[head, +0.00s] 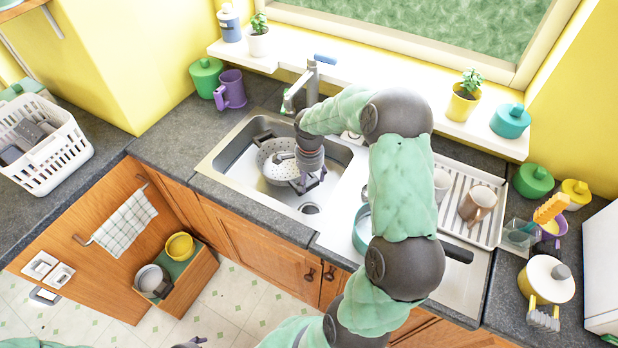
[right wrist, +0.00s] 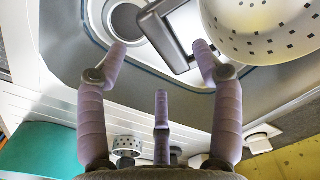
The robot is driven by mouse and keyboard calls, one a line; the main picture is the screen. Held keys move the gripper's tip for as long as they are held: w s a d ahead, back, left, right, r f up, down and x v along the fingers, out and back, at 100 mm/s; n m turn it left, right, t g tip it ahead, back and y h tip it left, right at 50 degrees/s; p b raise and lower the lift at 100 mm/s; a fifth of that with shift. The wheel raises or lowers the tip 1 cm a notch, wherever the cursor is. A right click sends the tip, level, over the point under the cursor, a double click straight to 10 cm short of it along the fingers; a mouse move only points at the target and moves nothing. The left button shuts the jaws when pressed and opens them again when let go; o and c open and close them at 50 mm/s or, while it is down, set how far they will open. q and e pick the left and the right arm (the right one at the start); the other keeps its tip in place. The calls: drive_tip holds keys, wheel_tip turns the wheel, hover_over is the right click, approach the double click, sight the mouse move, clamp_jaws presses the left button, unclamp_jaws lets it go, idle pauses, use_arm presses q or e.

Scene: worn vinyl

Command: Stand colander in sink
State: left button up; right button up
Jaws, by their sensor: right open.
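My right gripper (head: 311,184) is over the sink at the colander's near right side. In the right wrist view its fingers (right wrist: 160,48) are spread, with the dark loop handle (right wrist: 172,42) showing between and beyond the fingertips. They do not visibly grip it. Of my left gripper, only a dark bit (head: 190,343) seems to show at the bottom edge.
The sink drain (head: 310,208) is just in front of the colander. The faucet (head: 312,80) rises behind the sink. A drying rack (head: 484,234) with mugs and a pan (head: 361,228) is to the right. My right arm hides part of the counter.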

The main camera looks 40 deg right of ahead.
drive_tip(key=shift+r+p, duration=0.45)
drive_tip(key=shift+r, duration=0.35)
wheel_tip(320, 180, up, 12)
idle(0.5)
drive_tip(key=shift+s, duration=0.1)
